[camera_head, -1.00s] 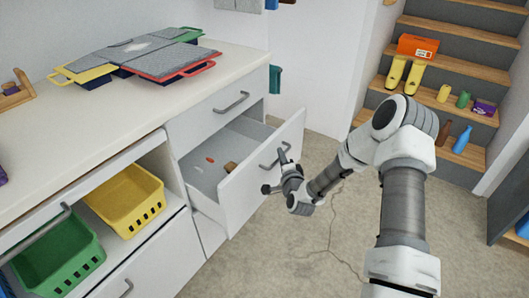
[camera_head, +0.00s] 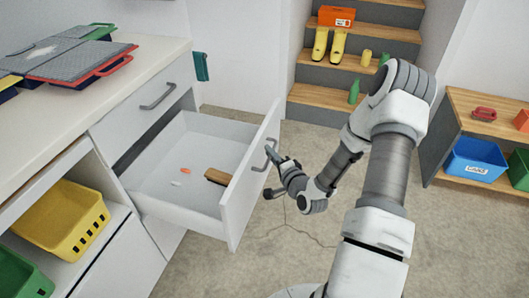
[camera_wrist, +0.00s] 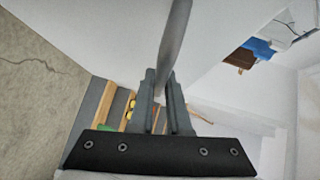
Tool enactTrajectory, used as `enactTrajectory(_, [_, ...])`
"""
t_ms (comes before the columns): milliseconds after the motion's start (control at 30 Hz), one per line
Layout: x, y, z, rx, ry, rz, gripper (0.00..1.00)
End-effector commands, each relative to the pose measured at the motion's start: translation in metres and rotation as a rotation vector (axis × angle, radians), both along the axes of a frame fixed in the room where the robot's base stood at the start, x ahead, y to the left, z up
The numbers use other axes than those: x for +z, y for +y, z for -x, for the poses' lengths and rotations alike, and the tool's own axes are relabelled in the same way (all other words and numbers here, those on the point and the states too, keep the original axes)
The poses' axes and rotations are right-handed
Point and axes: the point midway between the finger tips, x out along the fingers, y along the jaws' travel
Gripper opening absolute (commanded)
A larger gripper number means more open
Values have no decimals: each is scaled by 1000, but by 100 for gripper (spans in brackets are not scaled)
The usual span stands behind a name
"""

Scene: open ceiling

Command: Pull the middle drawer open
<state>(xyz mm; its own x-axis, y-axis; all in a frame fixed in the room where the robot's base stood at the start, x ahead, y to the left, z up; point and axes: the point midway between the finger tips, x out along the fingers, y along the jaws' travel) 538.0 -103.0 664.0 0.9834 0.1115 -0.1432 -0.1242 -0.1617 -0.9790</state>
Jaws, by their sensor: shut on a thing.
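The middle drawer (camera_head: 238,206) of the white cabinet stands pulled well out, below a shut top drawer (camera_head: 150,108). Inside it lie a brown block (camera_head: 217,177), a small orange thing (camera_head: 186,171) and a small white thing (camera_head: 176,184). My gripper (camera_head: 271,170) is at the drawer front's outer face, at its grey bar handle (camera_head: 268,157). In the wrist view the handle bar (camera_wrist: 173,45) runs between the two fingers of my gripper (camera_wrist: 165,90), which are shut on it.
Trays (camera_head: 75,58) lie on the white counter. A yellow basket (camera_head: 62,218) and a green basket (camera_head: 22,272) sit in the open shelf at left. Stairs (camera_head: 330,92) rise behind; a low shelf (camera_head: 480,140) with a blue bin (camera_head: 474,160) is at right.

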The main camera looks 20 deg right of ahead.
Motion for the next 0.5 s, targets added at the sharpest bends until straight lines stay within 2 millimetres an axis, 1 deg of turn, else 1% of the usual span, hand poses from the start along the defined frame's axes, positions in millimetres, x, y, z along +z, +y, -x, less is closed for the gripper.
enactTrajectory(333, [0, -1, 1, 0, 1, 0, 0])
enactTrajectory(367, [0, -1, 1, 0, 1, 0, 20])
enactTrajectory(400, [0, -1, 1, 0, 1, 0, 27])
enactTrajectory(500, [0, -1, 0, 0, 1, 0, 45])
